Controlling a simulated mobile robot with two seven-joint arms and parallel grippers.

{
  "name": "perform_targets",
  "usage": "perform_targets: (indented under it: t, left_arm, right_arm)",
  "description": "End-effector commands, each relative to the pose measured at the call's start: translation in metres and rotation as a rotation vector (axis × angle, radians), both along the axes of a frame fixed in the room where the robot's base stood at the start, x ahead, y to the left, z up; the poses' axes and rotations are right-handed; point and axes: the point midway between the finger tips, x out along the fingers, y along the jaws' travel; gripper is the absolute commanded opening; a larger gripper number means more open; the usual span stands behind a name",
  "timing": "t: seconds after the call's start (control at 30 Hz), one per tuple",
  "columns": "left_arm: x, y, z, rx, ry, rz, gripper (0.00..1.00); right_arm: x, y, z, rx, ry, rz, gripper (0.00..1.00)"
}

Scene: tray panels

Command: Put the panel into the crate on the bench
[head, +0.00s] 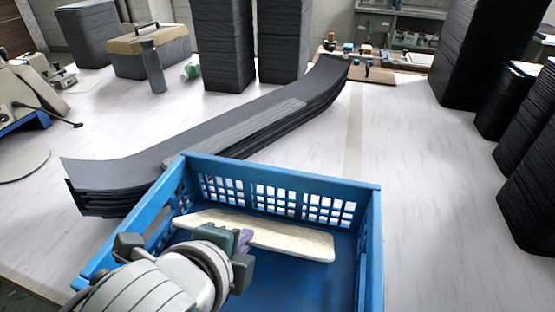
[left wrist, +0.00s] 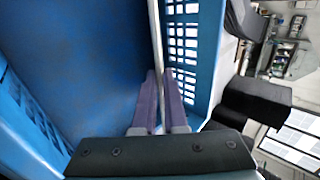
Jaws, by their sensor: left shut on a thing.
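The cream panel (head: 290,240) is a long flat piece inside the blue crate (head: 372,245), lying lengthwise along the crate's far, slotted wall. My left gripper (head: 246,240) reaches into the crate from the near left and is shut on the panel near its middle. In the left wrist view the panel (left wrist: 158,40) shows as a thin pale strip between the purple fingertips (left wrist: 161,95), close beside the slotted wall of the crate (left wrist: 185,50). I cannot tell whether the panel touches the crate floor. My right gripper is out of view.
A long stack of curved dark panels (head: 200,130) lies just behind the crate on the white bench (head: 405,150). Tall black stacks (head: 490,50) stand at the right. A toolbox (head: 150,52) and a dark bottle (head: 153,68) stand at the back left. The bench right of the crate is clear.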

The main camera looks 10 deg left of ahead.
Motion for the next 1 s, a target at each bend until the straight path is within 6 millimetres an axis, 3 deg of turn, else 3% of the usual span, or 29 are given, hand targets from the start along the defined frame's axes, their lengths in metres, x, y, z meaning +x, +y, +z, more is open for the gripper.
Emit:
perform_targets:
  t: [0.13,0.17,0.2,0.47,0.77,1.0]
  left_arm:
    - [0.000,0.000,0.000,0.000,-0.001,0.000,0.00]
    - [0.000,0.000,0.000,0.000,-0.001,0.000,0.12]
    - [0.000,0.000,0.000,0.000,-0.001,0.000,0.16]
    - [0.000,0.000,0.000,-0.001,-0.001,0.001,0.45]
    - [-0.003,0.000,0.003,0.000,0.001,0.000,0.45]
    - [-0.030,0.001,0.030,0.001,0.000,-0.001,0.45]
  right_arm:
    - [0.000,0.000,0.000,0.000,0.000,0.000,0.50]
    - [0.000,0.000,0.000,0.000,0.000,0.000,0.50]
    - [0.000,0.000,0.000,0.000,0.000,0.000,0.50]
    - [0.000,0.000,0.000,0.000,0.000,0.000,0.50]
    - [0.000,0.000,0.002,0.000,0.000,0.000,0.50]
    - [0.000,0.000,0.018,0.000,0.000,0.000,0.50]
